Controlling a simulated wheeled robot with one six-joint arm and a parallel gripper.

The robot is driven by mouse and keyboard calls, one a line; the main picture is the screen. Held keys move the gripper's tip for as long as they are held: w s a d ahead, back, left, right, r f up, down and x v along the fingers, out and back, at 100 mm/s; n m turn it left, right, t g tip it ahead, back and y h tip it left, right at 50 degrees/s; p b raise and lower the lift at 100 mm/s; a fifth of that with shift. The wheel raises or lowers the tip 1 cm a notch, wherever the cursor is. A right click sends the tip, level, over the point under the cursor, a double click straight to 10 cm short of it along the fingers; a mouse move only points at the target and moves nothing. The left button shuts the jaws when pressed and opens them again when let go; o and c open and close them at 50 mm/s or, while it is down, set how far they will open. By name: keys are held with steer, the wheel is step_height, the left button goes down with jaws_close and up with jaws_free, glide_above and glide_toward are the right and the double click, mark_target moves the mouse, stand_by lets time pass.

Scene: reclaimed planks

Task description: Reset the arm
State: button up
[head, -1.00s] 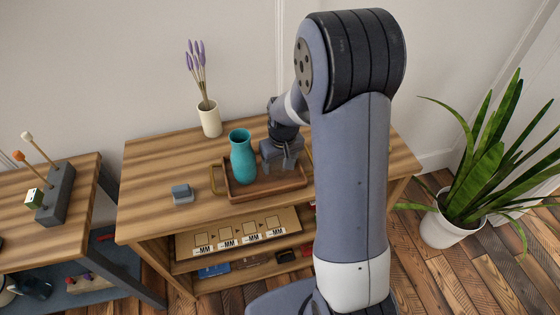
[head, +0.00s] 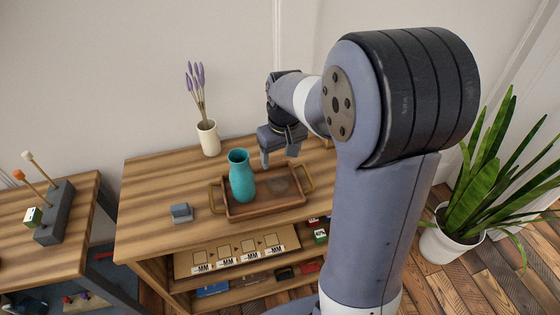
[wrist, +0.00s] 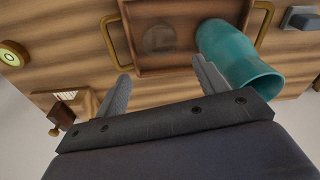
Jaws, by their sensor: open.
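My gripper (head: 280,158) is open and empty, raised above the back of the wooden tray (head: 267,210) on the table. In the wrist view its two fingers (wrist: 160,85) are spread apart, with the tray (wrist: 183,65) beyond them. A teal vase (head: 242,177) stands upright in the left part of the tray. It also shows in the wrist view (wrist: 240,58), close beside one finger; I cannot tell from that view how far apart they are.
A white vase with lavender (head: 208,138) stands at the table's back. A small grey block (head: 181,212) lies left of the tray. A potted plant (head: 450,240) stands on the floor at right. The table's front left is clear.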

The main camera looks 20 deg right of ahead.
mark_target(278, 182)
stand_by(0.3)
steer(key=f, duration=0.4)
steer(key=w+f+b, duration=0.1)
steer(key=f, duration=0.7)
steer(key=shift+w+a+f, duration=0.15)
steer(key=shift+w+f, duration=0.05)
steer(key=shift+f, duration=0.15)
steer(key=shift+w+r, duration=0.1)
steer(key=shift+r, duration=1.4)
steer(key=shift+f, duration=0.1)
